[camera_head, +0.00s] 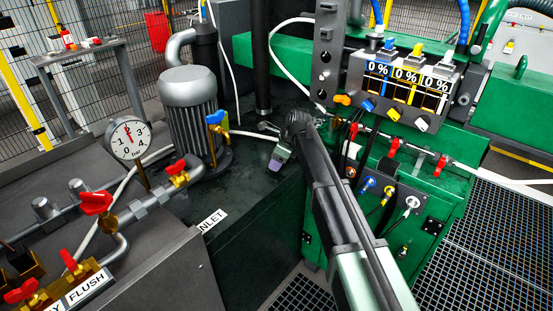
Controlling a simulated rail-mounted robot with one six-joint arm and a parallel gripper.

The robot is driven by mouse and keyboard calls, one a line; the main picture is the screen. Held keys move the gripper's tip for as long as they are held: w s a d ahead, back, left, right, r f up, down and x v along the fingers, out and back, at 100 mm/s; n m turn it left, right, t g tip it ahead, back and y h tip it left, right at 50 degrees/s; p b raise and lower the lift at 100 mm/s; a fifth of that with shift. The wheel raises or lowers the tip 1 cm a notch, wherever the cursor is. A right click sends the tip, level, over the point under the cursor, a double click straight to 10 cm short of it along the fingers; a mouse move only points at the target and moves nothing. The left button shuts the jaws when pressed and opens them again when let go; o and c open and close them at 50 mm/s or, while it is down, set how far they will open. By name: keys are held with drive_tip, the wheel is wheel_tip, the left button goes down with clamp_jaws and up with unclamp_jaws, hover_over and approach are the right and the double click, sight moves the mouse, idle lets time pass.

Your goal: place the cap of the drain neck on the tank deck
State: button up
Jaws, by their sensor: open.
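My arm reaches up from the bottom right, and its dark wrist bends left over the tank deck (252,188). My gripper (264,127) is at the far end of the wrist, small in the picture, with its jaws open and nothing seen between them. A small grey piece with a purple end (274,164) shows just below the wrist, above or on the deck; I cannot tell whether it is the cap or whether it touches the deck. The drain neck cannot be made out clearly and may be hidden by my wrist.
A grey motor (188,100) and a blue-and-yellow valve (216,120) stand left of my gripper. A dark vertical pipe (261,60) rises behind it. A panel with percent displays (405,85) is at right. The deck between motor and wrist is mostly bare.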

drive_tip(key=w+p+v, duration=0.1)
drive_tip(key=p+v, duration=0.7)
drive_tip(key=v, duration=0.3)
drive_tip(key=shift+s+p, duration=0.35)
drive_tip(key=shift+p, duration=0.05)
drive_tip(key=shift+r, duration=0.1)
drive_tip(key=s+d+n+h, duration=0.1)
drive_tip(key=s+d+n, duration=0.4)
drive_tip(key=s, duration=0.5)
drive_tip(key=s+d+f+n+h, duration=0.1)
drive_tip(key=s+d+n, duration=0.5)
drive_tip(key=s+n, duration=0.3)
drive_tip(key=s+d+n+g+h, duration=0.1)
drive_tip(key=s+d+n, duration=0.4)
drive_tip(key=s, duration=0.6)
drive_tip(key=shift+s+d+f+n+h, duration=0.2)
drive_tip(key=shift+s+n+h, duration=0.3)
drive_tip(key=shift+n, duration=0.5)
wheel_tip(320, 180, up, 5)
drive_tip(key=p, duration=0.5)
drive_tip(key=shift+w+r, duration=0.1)
drive_tip(key=shift+r, duration=0.05)
